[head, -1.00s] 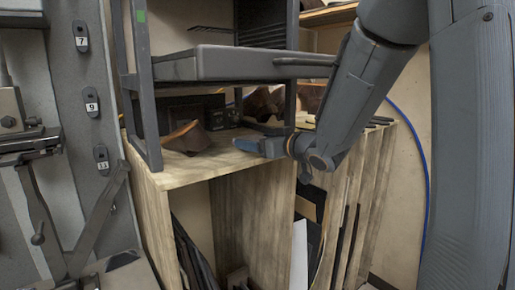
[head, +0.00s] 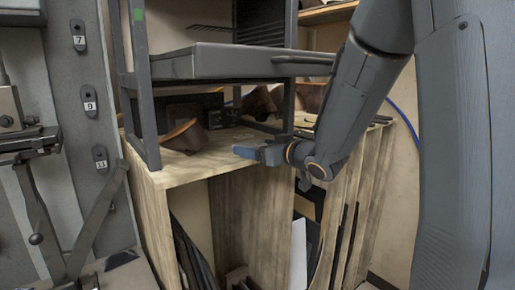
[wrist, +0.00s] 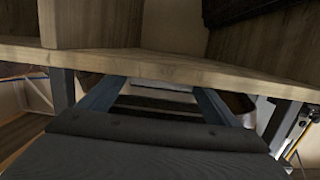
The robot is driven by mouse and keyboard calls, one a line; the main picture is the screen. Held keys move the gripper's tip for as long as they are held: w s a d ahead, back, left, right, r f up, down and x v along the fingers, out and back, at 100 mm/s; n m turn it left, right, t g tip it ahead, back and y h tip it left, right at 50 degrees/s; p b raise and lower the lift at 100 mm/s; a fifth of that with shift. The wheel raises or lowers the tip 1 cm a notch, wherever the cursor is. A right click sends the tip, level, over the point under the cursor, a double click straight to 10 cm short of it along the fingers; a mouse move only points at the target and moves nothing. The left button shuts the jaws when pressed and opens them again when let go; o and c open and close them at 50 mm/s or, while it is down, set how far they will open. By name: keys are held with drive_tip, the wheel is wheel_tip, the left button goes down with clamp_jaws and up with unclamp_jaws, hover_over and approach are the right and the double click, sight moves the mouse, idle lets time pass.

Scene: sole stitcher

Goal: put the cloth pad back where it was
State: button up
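I cannot make out the cloth pad with certainty in either view. My gripper (head: 240,151) is at the front edge of the wooden cabinet top (head: 190,177) in the head view, seen side-on with its blue fingers pointing left. In the wrist view my gripper (wrist: 160,84) has its two blue fingers wide apart. A white strip and a dark band show between them, and I cannot tell whether either is the pad. A wooden board edge (wrist: 200,70) crosses the wrist view just beyond the fingers.
A curved brown piece (head: 187,136) lies on the cabinet top, with a dark box (head: 223,118) behind it. A grey tray (head: 215,62) on a dark frame overhangs the top. Open compartments below hold dark sheets (head: 195,255) and a white sheet (head: 299,255).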

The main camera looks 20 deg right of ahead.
drive_tip(key=shift+s+a+f, duration=0.15)
drive_tip(key=shift+a+f, duration=0.1)
drive_tip(key=shift+f, duration=0.15)
drive_tip(key=shift+r, duration=0.1)
drive_tip(key=shift+r, duration=0.35)
drive_tip(key=v, duration=1.2)
drive_tip(key=shift+d+r+b, duration=0.15)
drive_tip(key=shift+b, duration=0.15)
wheel_tip(320, 180, down, 15)
drive_tip(key=s+d+m+g+h, duration=0.2)
drive_tip(key=d+m+g+h, duration=0.15)
drive_tip(key=g+h, duration=0.3)
drive_tip(key=s+a+f+g, duration=0.4)
drive_tip(key=s+f, duration=0.1)
drive_tip(key=s, duration=0.3)
drive_tip(key=s+a+f+g, duration=0.4)
drive_tip(key=s+f, duration=0.2)
drive_tip(key=s, duration=0.2)
drive_tip(key=shift+s+m, duration=0.2)
drive_tip(key=shift+m, duration=0.25)
drive_tip(key=shift+a, duration=0.1)
